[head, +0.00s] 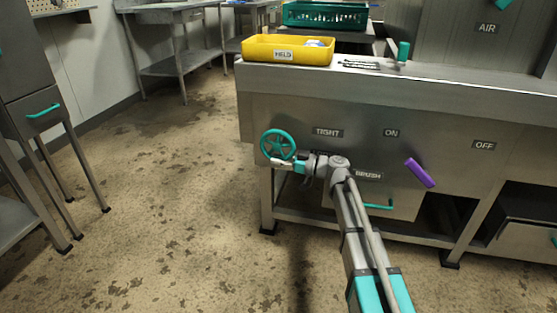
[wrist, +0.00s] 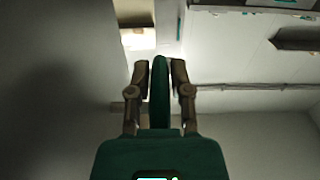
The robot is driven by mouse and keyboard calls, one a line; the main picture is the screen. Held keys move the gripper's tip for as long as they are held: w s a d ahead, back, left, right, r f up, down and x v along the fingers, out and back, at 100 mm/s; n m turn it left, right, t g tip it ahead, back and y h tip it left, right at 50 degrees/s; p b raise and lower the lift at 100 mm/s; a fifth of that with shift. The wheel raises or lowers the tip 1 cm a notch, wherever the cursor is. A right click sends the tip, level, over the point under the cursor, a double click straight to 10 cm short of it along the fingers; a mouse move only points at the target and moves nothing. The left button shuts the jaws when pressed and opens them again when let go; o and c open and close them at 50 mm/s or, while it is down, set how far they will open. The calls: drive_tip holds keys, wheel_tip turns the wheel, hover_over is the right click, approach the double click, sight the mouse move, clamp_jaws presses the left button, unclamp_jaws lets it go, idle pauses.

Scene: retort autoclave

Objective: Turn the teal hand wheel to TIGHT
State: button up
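The teal hand wheel (head: 266,136) is on the left part of the steel cabinet's front, left of the TIGHT label (head: 327,133). My gripper (head: 284,162) is at the lower rim of the wheel, with my arm reaching in from the lower right. In the wrist view the wheel's rim (wrist: 160,95) shows edge-on between the two fingers of my gripper (wrist: 160,72). Part of the lower rim is hidden by my gripper in the head view.
A yellow HELD tray (head: 262,57) sits on the cabinet top (head: 440,87), with a green crate (head: 325,15) behind. A purple handle (head: 420,173) and a teal drawer handle (head: 378,206) are right of the wheel. The floor (head: 170,190) to the left is clear.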

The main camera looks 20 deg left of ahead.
drive_tip(key=shift+o, duration=1.4)
drive_tip(key=shift+d+r+h+p, duration=0.2)
drive_tip(key=shift+h+p, duration=0.3)
drive_tip(key=shift+p, duration=0.45)
